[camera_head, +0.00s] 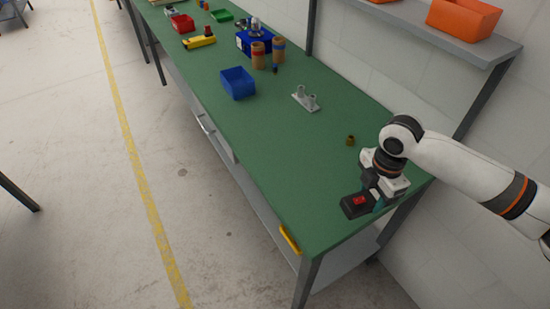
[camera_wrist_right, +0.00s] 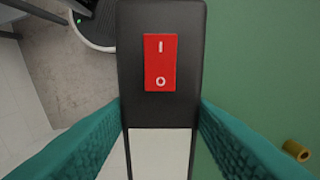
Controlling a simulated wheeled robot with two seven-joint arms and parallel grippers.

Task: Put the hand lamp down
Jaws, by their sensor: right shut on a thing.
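The hand lamp (camera_head: 355,205) is a black body with a red rocker switch, near the front right end of the green bench. It also fills the middle of the right wrist view (camera_wrist_right: 160,108), with a pale section below the black part. My right gripper (camera_head: 378,200) has its teal fingers on both sides of the lamp and is shut on it. I cannot tell whether the lamp touches the bench top or hangs just above it. My left gripper is not in view.
The green bench (camera_head: 300,190) has free room left of the lamp. A small brass piece (camera_head: 350,141) lies behind the lamp. A grey fixture with pegs (camera_head: 306,98) and a blue bin (camera_head: 238,83) stand farther back. Floor shows beyond the bench edge in the wrist view.

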